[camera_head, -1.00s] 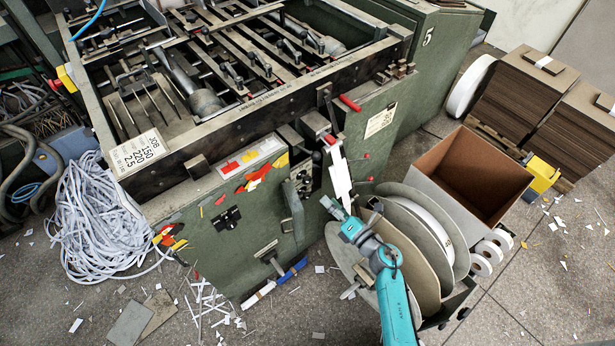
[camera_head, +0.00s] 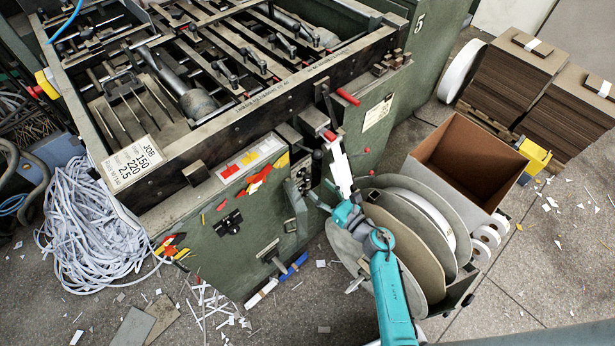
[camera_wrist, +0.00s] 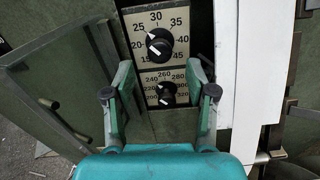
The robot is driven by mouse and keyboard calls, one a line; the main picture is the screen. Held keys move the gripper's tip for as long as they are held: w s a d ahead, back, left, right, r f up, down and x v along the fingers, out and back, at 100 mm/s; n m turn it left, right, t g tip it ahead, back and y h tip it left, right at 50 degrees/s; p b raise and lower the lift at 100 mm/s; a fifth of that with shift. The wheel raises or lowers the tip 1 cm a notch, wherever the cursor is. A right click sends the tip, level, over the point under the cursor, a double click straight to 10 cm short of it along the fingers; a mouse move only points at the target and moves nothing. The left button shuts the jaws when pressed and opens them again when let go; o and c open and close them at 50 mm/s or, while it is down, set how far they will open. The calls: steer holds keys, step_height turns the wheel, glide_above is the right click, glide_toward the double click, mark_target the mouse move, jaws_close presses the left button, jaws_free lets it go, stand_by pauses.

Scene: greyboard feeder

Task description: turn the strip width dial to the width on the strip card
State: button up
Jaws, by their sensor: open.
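In the wrist view the strip width dial (camera_wrist: 158,43), a black knob on a pale plate numbered from 15 to 45, has a white mark pointing up-left, near 25. A second, similar dial (camera_wrist: 167,93) below it reads in the hundreds. My gripper (camera_wrist: 161,76) is open and empty, its fingers spread either side of the lower dial, below the upper one; contact cannot be told. In the head view my gripper (camera_head: 320,197) is at the green machine's front panel. A pale card (camera_head: 378,112) on the machine front is too small to read; it may be the strip card.
A white strip (camera_wrist: 239,75) hangs close right of the dials. A green hinged flap (camera_wrist: 62,95) stands at left. Large reels (camera_head: 430,250) stand beside my arm. A JOB card (camera_head: 132,163) lies on the machine's corner. An open brown box (camera_head: 470,165) is behind the reels.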

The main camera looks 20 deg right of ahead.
mark_target(309, 179)
steer(key=x, duration=0.6)
steer(key=shift+w+a, duration=0.15)
steer(key=shift+w, duration=0.2)
jaws_close()
